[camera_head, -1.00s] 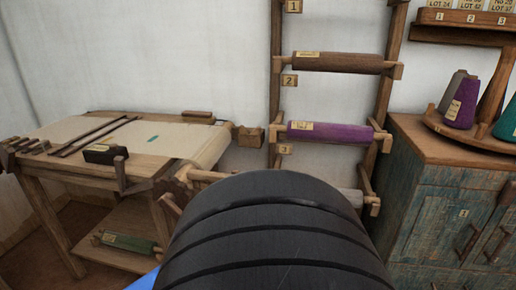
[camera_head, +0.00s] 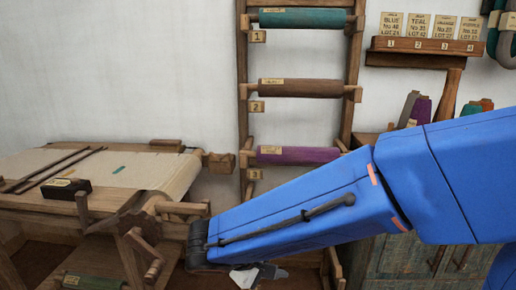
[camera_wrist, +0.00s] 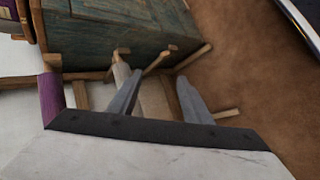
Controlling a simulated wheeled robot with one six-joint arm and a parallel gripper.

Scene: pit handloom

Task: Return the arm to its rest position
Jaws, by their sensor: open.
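My blue arm reaches in from the right edge of the head view, slanting down to the lower middle. My gripper (camera_head: 258,276) shows only in part below the arm's end, in front of the rack's foot. In the wrist view my gripper (camera_wrist: 160,77) has two grey fingers standing apart, with nothing held between them. Behind the fingers are wooden bars and pegs. I cannot tell how far they are from the fingertips.
The loom (camera_head: 130,170) stands at left. The wall rack (camera_head: 243,125) holds teal, brown and purple rolls (camera_head: 298,155). A teal cabinet (camera_wrist: 105,40) stands right of the rack, partly behind my arm. Open brown floor (camera_wrist: 245,75) shows in the wrist view.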

